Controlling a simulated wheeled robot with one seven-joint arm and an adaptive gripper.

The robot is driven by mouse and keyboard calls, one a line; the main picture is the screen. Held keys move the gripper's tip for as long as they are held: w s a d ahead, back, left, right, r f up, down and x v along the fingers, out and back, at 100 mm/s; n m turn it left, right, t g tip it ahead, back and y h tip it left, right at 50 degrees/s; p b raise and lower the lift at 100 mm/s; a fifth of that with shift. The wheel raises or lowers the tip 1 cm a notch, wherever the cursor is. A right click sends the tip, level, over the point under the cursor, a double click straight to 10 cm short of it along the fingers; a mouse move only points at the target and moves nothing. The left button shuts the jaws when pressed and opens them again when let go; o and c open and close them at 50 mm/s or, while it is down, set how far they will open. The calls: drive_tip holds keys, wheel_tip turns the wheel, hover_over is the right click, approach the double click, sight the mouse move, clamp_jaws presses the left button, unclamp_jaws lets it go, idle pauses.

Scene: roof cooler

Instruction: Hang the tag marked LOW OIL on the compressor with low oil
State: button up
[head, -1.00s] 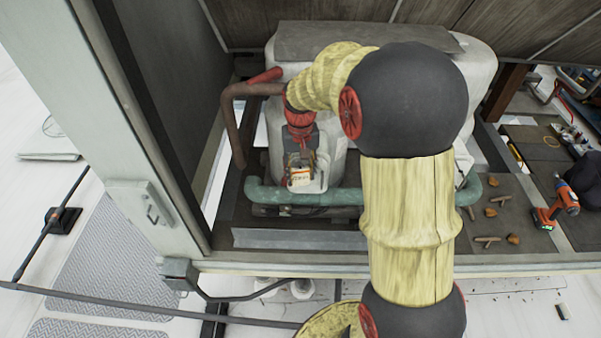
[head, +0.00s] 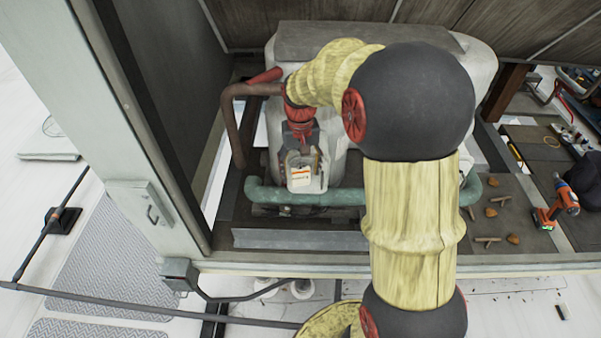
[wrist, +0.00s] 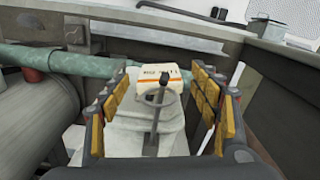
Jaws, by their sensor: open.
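A white tag (head: 300,178) with an orange stripe is at the front of the pale compressor body (head: 335,165). It also shows in the wrist view (wrist: 151,91), just beyond the fingertips. Its lettering is too small to read surely. A dark upright stem (wrist: 156,118) with a thin ring around it stands in front of the tag; I cannot tell surely whether the ring bears the tag. My gripper (head: 301,155) is open, its yellow-padded fingers (wrist: 162,112) either side of the stem, apart from it. My arm hides much of the compressor's right side.
A green pipe (head: 345,197) runs across the compressor's front, and a brown pipe (head: 234,130) bends down at its left. A cabinet post (head: 125,120) stands left. An orange drill (head: 557,203) and other items lie on the right-hand deck.

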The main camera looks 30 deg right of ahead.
wheel_tip(320, 180, up, 11)
drive_tip(key=shift+f, duration=0.2)
idle(1.1)
drive_tip(key=shift+w, duration=0.2)
drive_tip(key=s+a+f+n+t+b, duration=0.2)
drive_tip(key=s+a+f+b, duration=0.5)
drive_tip(key=s+f+b, duration=0.3)
drive_tip(key=s+a+f+n+t+b, duration=0.2)
drive_tip(key=s+a+f+b, duration=0.6)
drive_tip(key=b, duration=1)
drive_tip(key=shift+s+f+t, duration=0.8)
drive_tip(key=shift+s+f, duration=0.85)
drive_tip(key=shift+f, duration=1.3)
